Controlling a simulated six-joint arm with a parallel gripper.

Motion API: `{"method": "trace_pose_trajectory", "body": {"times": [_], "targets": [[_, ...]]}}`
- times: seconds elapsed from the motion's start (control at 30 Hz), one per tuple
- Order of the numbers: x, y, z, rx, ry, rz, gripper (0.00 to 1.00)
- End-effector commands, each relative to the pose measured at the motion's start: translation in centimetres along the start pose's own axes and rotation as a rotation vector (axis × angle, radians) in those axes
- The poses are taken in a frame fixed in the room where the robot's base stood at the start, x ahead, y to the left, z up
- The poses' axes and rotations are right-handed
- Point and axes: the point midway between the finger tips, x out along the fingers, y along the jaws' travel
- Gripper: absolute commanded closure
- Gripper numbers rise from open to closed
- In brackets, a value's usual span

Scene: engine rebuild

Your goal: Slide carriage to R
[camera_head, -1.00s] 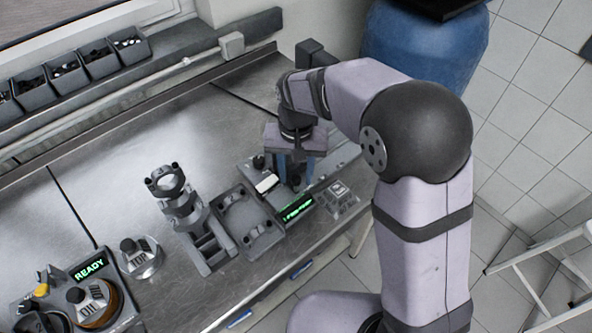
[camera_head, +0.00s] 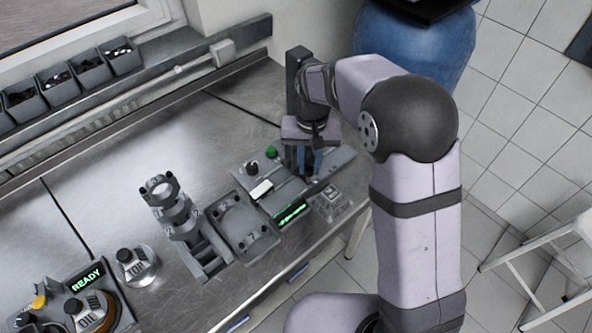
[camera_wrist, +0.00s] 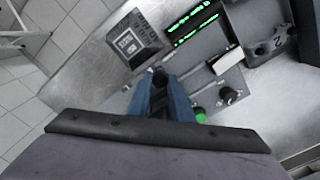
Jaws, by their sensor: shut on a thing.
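The test panel (camera_head: 334,163) is a grey unit on the steel bench in the head view. My gripper (camera_head: 310,176) points down over its right part, with two blue fingers. In the wrist view, my gripper (camera_wrist: 160,78) is shut on a small black knob (camera_wrist: 160,75), which seems to be the carriage handle. The fingers hide most of the carriage and its track. I cannot read an R mark. A green button (camera_head: 271,152) and a black dial (camera_head: 252,167) lie left of the gripper.
A white block (camera_head: 261,190) and a green-lit display (camera_head: 291,213) lie left of the gripper, and a labelled pad (camera_head: 332,203) is in front. A grey fixture (camera_head: 245,228) and a crankshaft (camera_head: 172,207) stand further left. The bench's right edge is close.

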Motion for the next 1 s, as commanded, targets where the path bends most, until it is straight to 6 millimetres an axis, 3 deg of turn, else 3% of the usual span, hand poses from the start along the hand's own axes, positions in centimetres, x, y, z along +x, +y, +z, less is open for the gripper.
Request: {"method": "trace_pose_trajectory", "body": {"times": [0.17, 0.5, 0.53, 0.6, 1.0], "targets": [[-0.14, 1.3, -1.37, 0.002, 0.003, -0.002, 1.0], [-0.1, 1.44, -1.55, 0.0, 0.004, -0.002, 1.0], [-0.1, 1.44, -1.56, 0.0, 0.004, -0.002, 0.78], [-0.09, 1.44, -1.55, 0.0, 0.004, -0.002, 0.62], [-0.39, 1.43, -1.53, 0.0, 0.004, -0.002, 0.62]]}}
